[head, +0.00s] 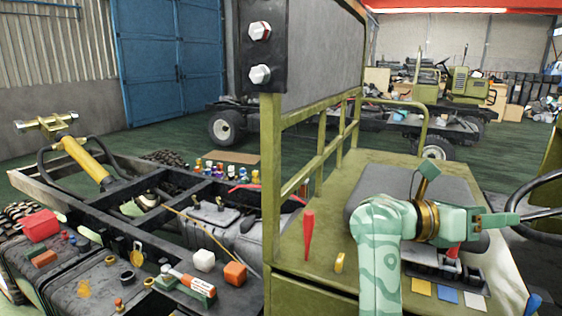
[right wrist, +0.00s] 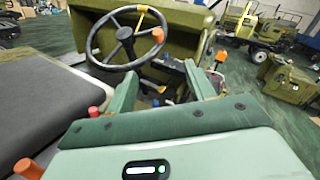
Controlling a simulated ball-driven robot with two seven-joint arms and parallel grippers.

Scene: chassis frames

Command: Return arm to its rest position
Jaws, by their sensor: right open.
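My right arm (head: 382,250), pale green with darker patches, rises from the bottom edge in the head view and bends to the right over the green vehicle's platform. The steering wheel (right wrist: 127,40) is beyond the fingertips there. My left gripper is not in the head view.
The green platform (head: 310,262) bears a grey seat pad (head: 372,186), a red tapered piece (head: 308,235) and coloured tiles (head: 447,294). A green rail (head: 320,165) and dark panel stand behind. At left, a chassis frame (head: 120,205) carries many small parts.

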